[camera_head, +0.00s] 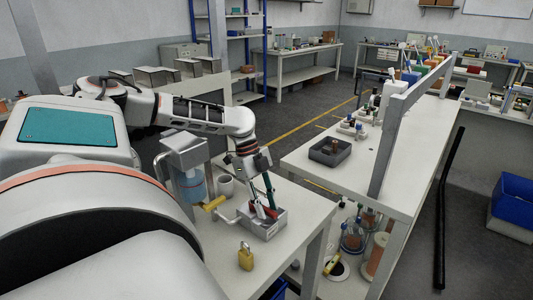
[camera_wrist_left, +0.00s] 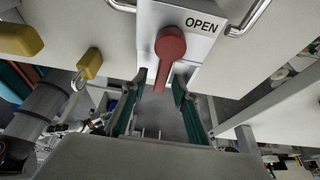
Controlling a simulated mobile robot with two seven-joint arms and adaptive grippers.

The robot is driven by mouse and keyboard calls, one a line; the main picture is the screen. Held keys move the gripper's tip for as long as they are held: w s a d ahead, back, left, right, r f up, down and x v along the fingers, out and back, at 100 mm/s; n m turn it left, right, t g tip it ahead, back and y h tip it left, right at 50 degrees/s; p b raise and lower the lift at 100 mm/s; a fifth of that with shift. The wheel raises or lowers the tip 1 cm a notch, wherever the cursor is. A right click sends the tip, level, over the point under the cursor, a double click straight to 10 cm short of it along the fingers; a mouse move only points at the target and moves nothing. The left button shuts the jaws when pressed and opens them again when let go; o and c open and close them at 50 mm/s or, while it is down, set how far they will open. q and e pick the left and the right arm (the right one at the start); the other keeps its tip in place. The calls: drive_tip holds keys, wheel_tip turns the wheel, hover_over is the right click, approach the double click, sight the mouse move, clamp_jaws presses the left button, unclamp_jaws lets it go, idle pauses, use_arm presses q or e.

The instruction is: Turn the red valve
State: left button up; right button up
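The red valve (camera_wrist_left: 170,46) is a lever with a round hub on a light plate marked OPEN, in the left wrist view. Its arm points down the picture, toward my gripper. My left gripper (camera_wrist_left: 160,80) is open, with one fingertip on each side of the lever's free end; I cannot tell whether either touches it. In the head view my left gripper (camera_head: 266,208) reaches down over the grey valve box (camera_head: 268,230) near the table's edge, and its fingers partly hide the lever. My right gripper is not in view.
A brass padlock (camera_head: 246,258) stands on the table in front of the box. A dispenser with a blue container (camera_head: 192,187) and a white mug (camera_head: 225,185) stand behind it.

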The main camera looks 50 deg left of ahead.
use_arm(q)
drive_tip(key=shift+w+r, duration=0.1)
drive_tip(key=shift+r, duration=0.05)
drive_tip(key=shift+a+r, duration=0.1)
drive_tip(key=shift+r, duration=0.15)
drive_tip(key=v, duration=1.1)
drive_tip(key=shift+a, duration=0.1)
idle(0.3)
